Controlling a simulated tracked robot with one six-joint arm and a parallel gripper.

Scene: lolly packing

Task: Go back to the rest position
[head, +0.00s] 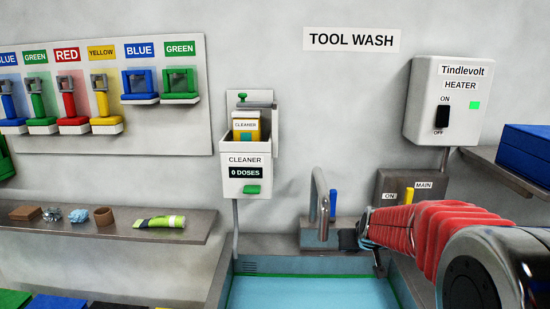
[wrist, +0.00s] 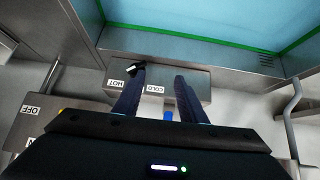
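My gripper (wrist: 157,76) shows in the wrist view with its two dark fingers apart and nothing held between them. It hovers by the tap base, which carries HOT and COLD labels. A blue tap handle (wrist: 168,116) shows between the fingers, farther back; whether they touch it I cannot tell. In the head view my arm reaches in from the right, and the dark gripper end is beside the tap (head: 322,205), partly hidden by the arm. The blue handle (head: 333,203) stands upright behind the spout.
The sink (head: 310,292) holds blue water with a green line around it. A cleaner dispenser (head: 250,160) reading 0 DOSES hangs left of the tap. The heater box (head: 465,95) and main switch (head: 390,183) are at right. A shelf (head: 100,232) with several small items is at left.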

